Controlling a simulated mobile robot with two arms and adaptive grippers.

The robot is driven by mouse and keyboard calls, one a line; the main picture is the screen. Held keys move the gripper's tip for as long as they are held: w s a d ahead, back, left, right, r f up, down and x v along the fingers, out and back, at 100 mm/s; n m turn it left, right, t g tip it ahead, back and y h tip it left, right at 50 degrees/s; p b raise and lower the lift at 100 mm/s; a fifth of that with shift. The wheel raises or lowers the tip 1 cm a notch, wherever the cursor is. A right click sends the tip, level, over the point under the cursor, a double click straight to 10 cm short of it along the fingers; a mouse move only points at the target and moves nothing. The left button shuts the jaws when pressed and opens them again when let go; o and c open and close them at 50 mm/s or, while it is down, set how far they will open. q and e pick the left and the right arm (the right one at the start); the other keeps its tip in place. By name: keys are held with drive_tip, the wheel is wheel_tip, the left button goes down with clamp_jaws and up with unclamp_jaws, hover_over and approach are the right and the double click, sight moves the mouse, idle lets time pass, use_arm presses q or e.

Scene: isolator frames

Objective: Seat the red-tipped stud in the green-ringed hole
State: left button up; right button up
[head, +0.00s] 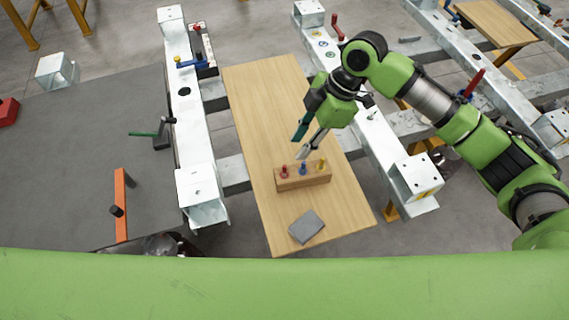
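The red-tipped stud (284,171) stands upright in a wooden block (303,182) on the wooden board, at the left end of a row with a blue-tipped stud (303,168) and a yellow-tipped stud (321,164). Several small ringed holes show near the far end of the right white beam (370,128); their ring colours are too small to tell apart surely, so I cannot pick out the green one. My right gripper (302,144) points down above and just behind the block, its fingers apart and nothing visible between them. My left gripper is not in view.
A grey plate (306,227) lies on the board (262,110) in front of the block. The left white beam (185,125) carries a blue-and-red clamp (200,52). A red handle (337,26) stands by the ringed holes. The board's far half is clear.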

sight(284, 166)
drive_tip(key=x, duration=0.6)
drive_tip(key=shift+a+f+p, duration=0.1)
drive_tip(key=shift+f+p, duration=0.2)
drive_tip(key=shift+p, duration=0.1)
drive_tip(key=p+x, duration=0.1)
drive_tip(key=x, duration=0.3)
drive_tip(key=shift+w+f+p, duration=0.1)
drive_tip(key=shift+f+p, duration=0.25)
drive_tip(key=shift+f, duration=0.05)
drive_tip(key=shift+a+f, duration=0.1)
drive_tip(key=shift+f, duration=0.1)
clamp_jaws()
